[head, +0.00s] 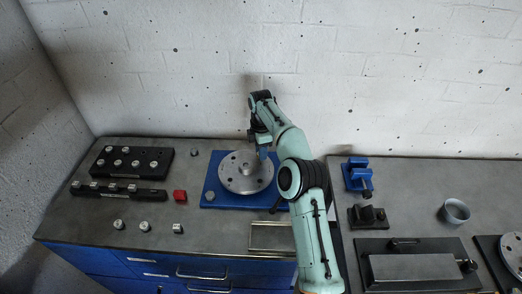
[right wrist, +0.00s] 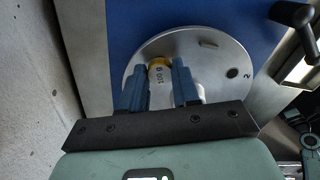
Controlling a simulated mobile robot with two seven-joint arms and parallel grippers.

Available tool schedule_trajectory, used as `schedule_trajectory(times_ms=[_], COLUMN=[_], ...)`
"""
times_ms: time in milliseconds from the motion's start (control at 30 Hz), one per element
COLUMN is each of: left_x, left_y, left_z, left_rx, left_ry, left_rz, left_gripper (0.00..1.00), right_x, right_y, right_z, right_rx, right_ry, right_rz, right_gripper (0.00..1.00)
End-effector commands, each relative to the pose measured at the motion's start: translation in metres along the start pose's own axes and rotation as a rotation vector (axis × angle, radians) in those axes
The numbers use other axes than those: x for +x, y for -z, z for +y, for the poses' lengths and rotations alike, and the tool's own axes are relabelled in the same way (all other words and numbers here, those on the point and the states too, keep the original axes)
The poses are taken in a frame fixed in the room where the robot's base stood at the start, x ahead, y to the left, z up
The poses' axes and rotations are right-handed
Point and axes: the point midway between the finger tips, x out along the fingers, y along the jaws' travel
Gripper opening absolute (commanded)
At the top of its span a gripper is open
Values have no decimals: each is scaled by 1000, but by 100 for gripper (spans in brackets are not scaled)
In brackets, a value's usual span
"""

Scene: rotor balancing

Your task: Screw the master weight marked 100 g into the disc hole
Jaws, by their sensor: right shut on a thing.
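The disc (head: 236,182) is a round silver plate with holes and a raised hub, on a blue base plate (head: 212,190). In the right wrist view the disc (right wrist: 212,82) lies below my fingers, with a "2" printed near one hole. My right gripper (head: 264,146) is over the disc's back right part. My left gripper is out of view.
Black weight racks (head: 131,163) and a red block (head: 180,195) stand on the left, with several loose silver weights in front. Blue clamp (head: 358,175), grey cup (head: 455,211) and black fixture (head: 412,266) stand right. The white wall is close behind.

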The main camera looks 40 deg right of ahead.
Motion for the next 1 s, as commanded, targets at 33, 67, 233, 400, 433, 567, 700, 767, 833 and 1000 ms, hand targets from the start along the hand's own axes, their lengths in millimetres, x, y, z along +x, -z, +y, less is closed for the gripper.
schedule_trajectory(times_ms=[33, 67, 233, 400, 433, 567, 700, 767, 833, 1000], left_x=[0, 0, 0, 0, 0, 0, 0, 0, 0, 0], left_y=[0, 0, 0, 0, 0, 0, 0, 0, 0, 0], left_z=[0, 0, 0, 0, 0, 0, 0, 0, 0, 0], left_rx=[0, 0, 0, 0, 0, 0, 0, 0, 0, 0], left_ry=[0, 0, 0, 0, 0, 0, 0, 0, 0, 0], left_rz=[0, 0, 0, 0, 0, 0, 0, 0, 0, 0], left_gripper=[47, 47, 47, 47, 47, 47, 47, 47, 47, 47], right_x=[0, 0, 0, 0, 0, 0, 0, 0, 0, 0], right_y=[0, 0, 0, 0, 0, 0, 0, 0, 0, 0], right_z=[0, 0, 0, 0, 0, 0, 0, 0, 0, 0], right_rx=[-71, -118, -386, -637, -670, -753, -761, -761, -762, -902], right_ry=[0, 0, -1, -1, -1, -1, -1, -1, -1, -1], right_rz=[0, 1, 1, 1, 1, 0, 0, 0, 0, 0], right_gripper=[0, 0, 0, 0, 0, 0, 0, 0, 0, 0])
